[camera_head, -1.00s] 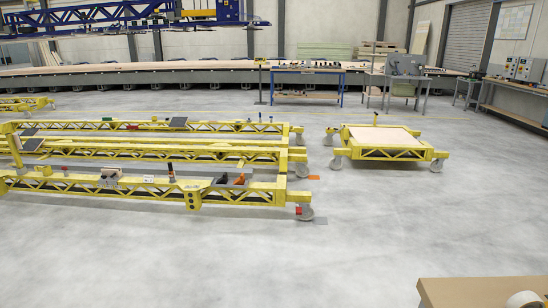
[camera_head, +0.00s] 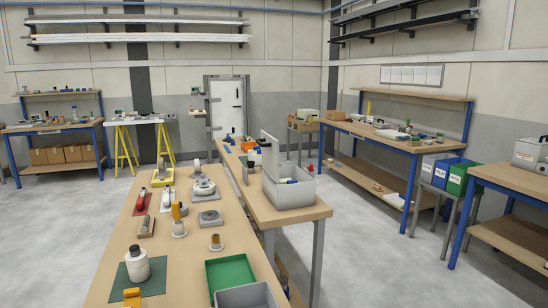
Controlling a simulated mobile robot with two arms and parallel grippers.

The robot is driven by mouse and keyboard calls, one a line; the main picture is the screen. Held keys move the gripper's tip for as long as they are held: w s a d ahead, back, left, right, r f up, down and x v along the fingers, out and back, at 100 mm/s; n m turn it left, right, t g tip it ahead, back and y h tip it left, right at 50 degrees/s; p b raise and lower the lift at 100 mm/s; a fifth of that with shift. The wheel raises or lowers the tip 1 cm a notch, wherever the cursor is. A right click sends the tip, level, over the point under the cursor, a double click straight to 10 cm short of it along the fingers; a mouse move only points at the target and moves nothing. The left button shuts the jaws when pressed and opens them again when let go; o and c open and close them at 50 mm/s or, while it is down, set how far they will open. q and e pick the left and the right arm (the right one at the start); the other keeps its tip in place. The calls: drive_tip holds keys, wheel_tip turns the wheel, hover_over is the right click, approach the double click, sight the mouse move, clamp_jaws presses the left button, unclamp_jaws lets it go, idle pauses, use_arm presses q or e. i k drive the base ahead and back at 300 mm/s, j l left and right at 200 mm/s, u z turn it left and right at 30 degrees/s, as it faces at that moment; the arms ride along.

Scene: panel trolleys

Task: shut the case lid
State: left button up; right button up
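A light grey case (camera_head: 291,196) stands on the near end of the middle wooden bench, right of centre in the head view. Its lid (camera_head: 271,157) is open and stands roughly upright at the left side of the case. Small blue and green items show inside the case; most of its inside is hidden by the walls. Neither of my grippers is in view, and nothing touches the case or lid.
A nearer bench (camera_head: 203,237) holds several tools, a green tray (camera_head: 230,277) and a grey bin (camera_head: 246,296). A closed grey box (camera_head: 531,153) sits on the right bench. Grey floor is open at left.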

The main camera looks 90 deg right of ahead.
sight(269, 145)
drive_tip(key=z, duration=2.75)
drive_tip(key=i+l, duration=0.15)
drive_tip(key=l, duration=0.2)
drive_tip(key=i+l+u, duration=0.1)
drive_tip(key=l, duration=0.2)
drive_tip(key=i+l, duration=0.2)
drive_tip(key=l, duration=0.15)
drive_tip(key=i+l+u, duration=0.15)
drive_tip(key=l, duration=0.2)
drive_tip(key=i+l, duration=0.1)
drive_tip(key=l, duration=0.25)
